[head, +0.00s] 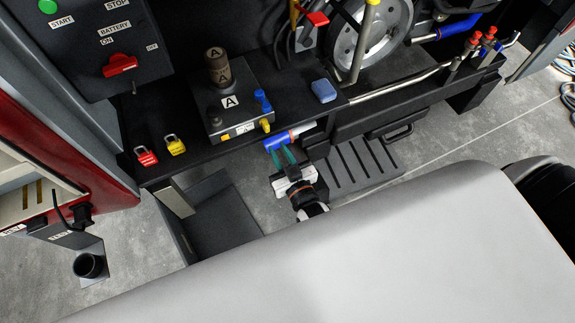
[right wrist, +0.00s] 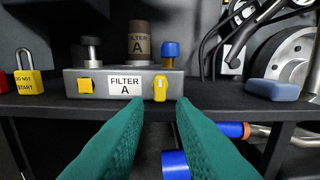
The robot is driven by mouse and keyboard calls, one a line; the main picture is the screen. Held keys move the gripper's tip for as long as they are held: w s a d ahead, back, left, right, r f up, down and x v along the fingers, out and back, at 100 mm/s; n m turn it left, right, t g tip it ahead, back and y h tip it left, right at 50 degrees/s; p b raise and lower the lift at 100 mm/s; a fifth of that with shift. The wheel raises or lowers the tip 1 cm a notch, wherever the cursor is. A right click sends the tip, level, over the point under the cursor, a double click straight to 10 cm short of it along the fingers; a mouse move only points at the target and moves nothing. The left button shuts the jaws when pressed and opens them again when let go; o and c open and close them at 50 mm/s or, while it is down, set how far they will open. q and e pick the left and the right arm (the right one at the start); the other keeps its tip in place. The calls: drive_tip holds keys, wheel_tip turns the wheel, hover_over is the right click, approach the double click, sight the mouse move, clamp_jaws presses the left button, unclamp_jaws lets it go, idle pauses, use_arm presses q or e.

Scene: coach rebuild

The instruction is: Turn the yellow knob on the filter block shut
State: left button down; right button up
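The filter block (head: 238,112) is a grey box on the black shelf, with a brown canister marked A and a blue cap on top. Its front carries the "FILTER A" label (right wrist: 125,86), with the yellow knob (right wrist: 160,88) to the right. The knob's long side stands upright; it also shows in the head view (head: 265,125). My right gripper (head: 283,157) has green fingers and is below and in front of the knob. In the right wrist view, the open fingers (right wrist: 160,102) point at the block, with the knob between and beyond their tips, apparently untouched. My left gripper is not in view.
A blue pipe section (head: 276,141) lies just under the shelf edge by my right gripper. A red padlock (head: 146,158) and a yellow padlock (head: 175,147) are on the left of the shelf. A blue sponge-like block (head: 324,90) is to the right.

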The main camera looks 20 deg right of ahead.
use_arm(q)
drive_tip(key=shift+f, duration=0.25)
use_arm(e)
drive_tip(key=s, duration=0.5)
drive_tip(key=shift+s, duration=0.25)
drive_tip(key=s+f+n+g+y, duration=0.1)
drive_tip(key=s+f+g, duration=0.45)
drive_tip(key=f, duration=0.75)
drive_tip(key=s+f+g, duration=0.4)
drive_tip(key=s+f, duration=0.3)
drive_tip(key=f, duration=0.7)
drive_tip(key=s+d+f+g, duration=0.3)
drive_tip(key=s+d+f, duration=0.1)
drive_tip(key=s, duration=0.5)
drive_tip(key=s+d+f+g+h, duration=0.1)
drive_tip(key=s+d+f+g, duration=0.3)
drive_tip(key=s, duration=0.5)
wheel_tip(320, 180, down, 2)
drive_tip(key=shift+s+d+f+n+h, duration=0.1)
drive_tip(key=shift+s+d+n+h, duration=0.1)
drive_tip(key=shift+s+n+h, duration=0.15)
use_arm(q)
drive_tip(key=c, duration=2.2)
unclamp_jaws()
use_arm(e)
drive_tip(key=shift+w+g, duration=0.1)
drive_tip(key=shift+g, duration=0.15)
